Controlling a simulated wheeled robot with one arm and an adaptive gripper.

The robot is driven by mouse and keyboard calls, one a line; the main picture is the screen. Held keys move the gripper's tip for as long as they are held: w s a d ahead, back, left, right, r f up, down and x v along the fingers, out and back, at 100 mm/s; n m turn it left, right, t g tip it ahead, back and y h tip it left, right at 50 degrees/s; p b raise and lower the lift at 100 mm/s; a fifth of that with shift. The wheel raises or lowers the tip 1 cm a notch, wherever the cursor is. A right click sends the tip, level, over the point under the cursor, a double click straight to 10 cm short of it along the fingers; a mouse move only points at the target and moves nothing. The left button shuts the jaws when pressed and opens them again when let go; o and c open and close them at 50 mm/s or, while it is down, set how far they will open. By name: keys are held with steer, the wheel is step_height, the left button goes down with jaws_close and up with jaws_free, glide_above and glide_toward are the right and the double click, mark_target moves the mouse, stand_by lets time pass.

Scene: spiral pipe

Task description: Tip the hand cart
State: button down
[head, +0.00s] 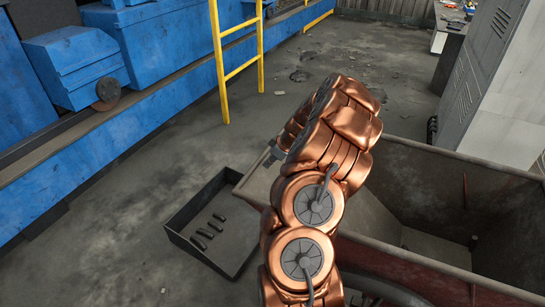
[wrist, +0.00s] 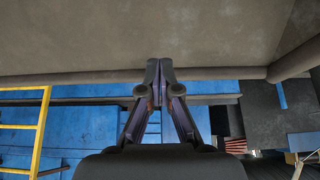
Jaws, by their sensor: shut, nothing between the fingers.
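The hand cart (head: 425,182) is a large open-topped bin with worn grey inner walls and a reddish outside, at the right of the head view. It looks level and empty where I can see inside. My copper-coloured arm hides part of its left end. My gripper (wrist: 160,68) is shut and empty. In the wrist view its fingertips overlap the edge of a broad grey-brown surface, likely the cart wall (wrist: 90,35); I cannot tell whether they touch. In the head view the gripper is mostly hidden behind my arm, by the cart's left corner.
A dark shallow tray (head: 180,233) with several small dark pieces lies on the floor left of the cart. A yellow ladder (head: 240,68) stands against blue machinery (head: 75,68). Grey cabinets (head: 480,80) stand behind the cart. The floor between is mostly clear.

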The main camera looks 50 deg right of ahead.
mark_target(262, 170)
steer(key=p+x, duration=0.1)
steer(key=x, duration=0.7)
steer(key=shift+s+a+f+p, duration=0.15)
steer(key=shift+f+p, duration=0.05)
steer(key=shift+p, duration=0.15)
steer(key=shift+f, duration=0.1)
